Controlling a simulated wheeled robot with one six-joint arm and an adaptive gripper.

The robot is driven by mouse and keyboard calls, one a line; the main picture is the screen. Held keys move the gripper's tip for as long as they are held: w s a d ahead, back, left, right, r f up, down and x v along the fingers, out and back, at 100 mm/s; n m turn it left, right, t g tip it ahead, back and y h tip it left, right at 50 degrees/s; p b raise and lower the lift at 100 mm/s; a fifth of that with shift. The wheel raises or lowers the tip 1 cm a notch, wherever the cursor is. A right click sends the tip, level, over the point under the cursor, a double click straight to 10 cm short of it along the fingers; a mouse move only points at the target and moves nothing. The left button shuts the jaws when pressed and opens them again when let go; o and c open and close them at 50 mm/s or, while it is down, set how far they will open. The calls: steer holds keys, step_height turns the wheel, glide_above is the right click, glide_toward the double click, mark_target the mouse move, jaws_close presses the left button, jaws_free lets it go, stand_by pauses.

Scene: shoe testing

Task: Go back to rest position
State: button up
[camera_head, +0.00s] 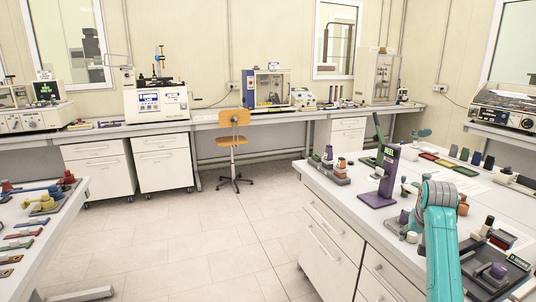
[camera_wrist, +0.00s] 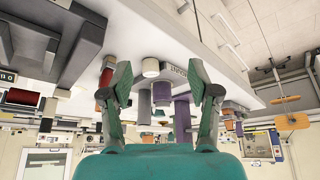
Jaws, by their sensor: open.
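My gripper (camera_wrist: 159,88) shows in the wrist view with its two fingers spread wide apart and nothing between them. The wrist picture is upside down, with the white bench top at its top. Beyond the fingers are a white cylinder (camera_wrist: 151,68) and a purple piece (camera_wrist: 161,93) on the bench. In the head view my teal arm reaches over the right bench (camera_head: 326,190); I cannot make out the gripper's fingers there.
A purple stand (camera_head: 380,185) and small coloured blocks are close around my arm on the right bench. A left table (camera_head: 52,252) holds coloured parts. An orange chair (camera_head: 234,130) stands by the back bench. The tiled floor (camera_head: 190,240) between is clear.

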steer(key=s+a+f+t, duration=0.1)
steer(key=s+a+f, duration=0.2)
steer(key=f, duration=0.5)
steer(key=s+a+f+n, duration=0.1)
steer(key=s+a+f, duration=0.2)
steer(key=f, duration=0.5)
steer(key=s+a+f+t, duration=0.1)
steer(key=s+a+f, duration=0.25)
steer(key=f, duration=0.45)
steer(key=s+a+f+t, duration=0.1)
steer(key=s+a+f, duration=0.2)
steer(key=s, duration=0.3)
steer(key=s+a+f+n+t, duration=0.1)
steer(key=s+a+f, duration=0.15)
steer(key=s, duration=0.35)
steer(key=s+a+f+t, duration=0.1)
steer(key=s+a+f, duration=0.2)
steer(key=s, duration=0.2)
steer(key=s+a+r+n+t+y, duration=0.1)
steer(key=s+a+r, duration=0.15)
steer(key=s, duration=0.85)
steer(key=s+a+r+n+t, duration=0.1)
steer(key=s+a, duration=0.3)
steer(key=s, duration=0.7)
steer(key=s+a+r+t+y, duration=0.1)
steer(key=s+a+r+t, duration=0.1)
steer(key=s+r, duration=1.3)
steer(key=shift+s+r+n+t, duration=0.15)
steer(key=shift+r+n+t, duration=0.25)
steer(key=shift+r, duration=0.45)
